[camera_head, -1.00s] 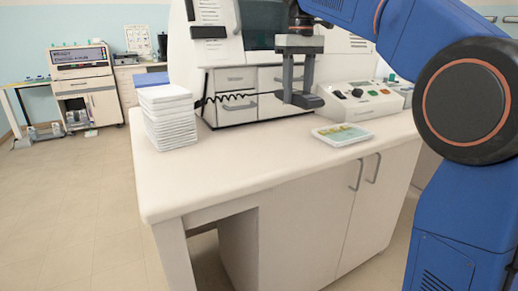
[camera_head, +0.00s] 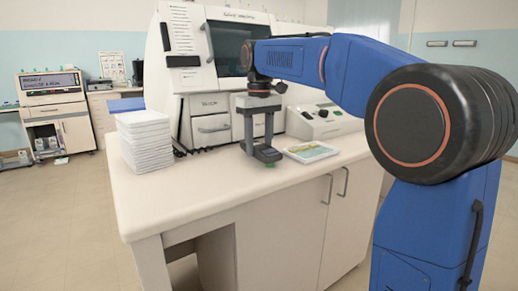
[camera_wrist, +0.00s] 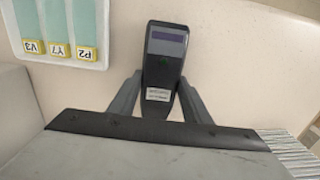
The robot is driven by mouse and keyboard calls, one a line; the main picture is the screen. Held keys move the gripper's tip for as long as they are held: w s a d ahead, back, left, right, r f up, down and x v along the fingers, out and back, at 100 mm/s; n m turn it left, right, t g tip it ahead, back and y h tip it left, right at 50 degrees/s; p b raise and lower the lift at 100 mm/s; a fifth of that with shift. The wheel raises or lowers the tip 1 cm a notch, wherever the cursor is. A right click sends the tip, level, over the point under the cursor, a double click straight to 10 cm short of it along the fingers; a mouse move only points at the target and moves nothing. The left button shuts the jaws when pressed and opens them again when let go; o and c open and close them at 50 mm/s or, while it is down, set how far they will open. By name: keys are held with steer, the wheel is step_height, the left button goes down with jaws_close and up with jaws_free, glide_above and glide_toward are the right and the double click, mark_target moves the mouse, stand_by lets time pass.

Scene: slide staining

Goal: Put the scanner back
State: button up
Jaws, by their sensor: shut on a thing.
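The scanner (camera_wrist: 166,52) is a dark handheld device with a small bluish screen and a white label, seen in the wrist view. My gripper (camera_wrist: 160,95) is shut on it, one finger on each side. In the head view my gripper (camera_head: 262,146) points down over the counter, and the dark scanner (camera_head: 266,154) sits between its fingertips, low over the top. I cannot tell whether it touches the counter. Its holder is not clearly visible.
A tray of labelled slides (camera_head: 312,152) lies just right of my gripper. A stack of white trays (camera_head: 145,142) stands at the counter's left. The large white machine (camera_head: 182,60) and a control box (camera_head: 325,122) stand behind. The front left counter (camera_head: 185,195) is clear.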

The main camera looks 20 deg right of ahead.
mark_target(260, 146)
steer(key=shift+f, duration=0.6)
steer(key=shift+f, duration=0.15)
steer(key=o, duration=1.2)
step_height(260, 146, up, 12)
steer(key=shift+r, duration=0.15)
